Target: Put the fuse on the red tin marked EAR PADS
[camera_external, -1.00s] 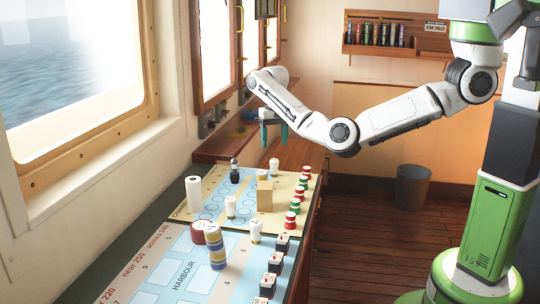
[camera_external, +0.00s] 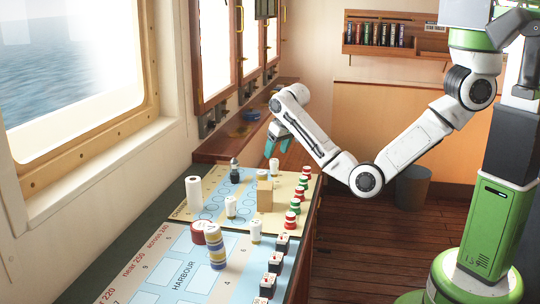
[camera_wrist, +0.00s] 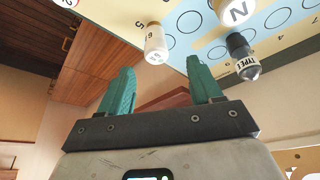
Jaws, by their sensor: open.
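No label reading FUSE or EAR PADS is legible, so I cannot be sure which piece is either. A white cylinder with a brass-coloured end (camera_wrist: 156,43), possibly the fuse, shows beyond my fingers in the wrist view. It seems to be the small white piece (camera_external: 274,166) at the board's far edge in the external view. My gripper (camera_external: 278,145) is open and empty, tilted just above and behind that piece; its teal fingers (camera_wrist: 160,92) stand apart in the wrist view. A red-sided tin (camera_external: 198,233) stands beside a striped stack; red round pieces (camera_external: 305,170) also line the right edge.
A dark bottle marked TYPE 1 (camera_wrist: 243,57) stands near the white cylinder. A tan block (camera_external: 264,197), white roll (camera_external: 193,193) and other white cylinders (camera_external: 231,207) crowd the board. A yellow-blue striped stack (camera_external: 216,248) stands nearer. The window wall bounds the left.

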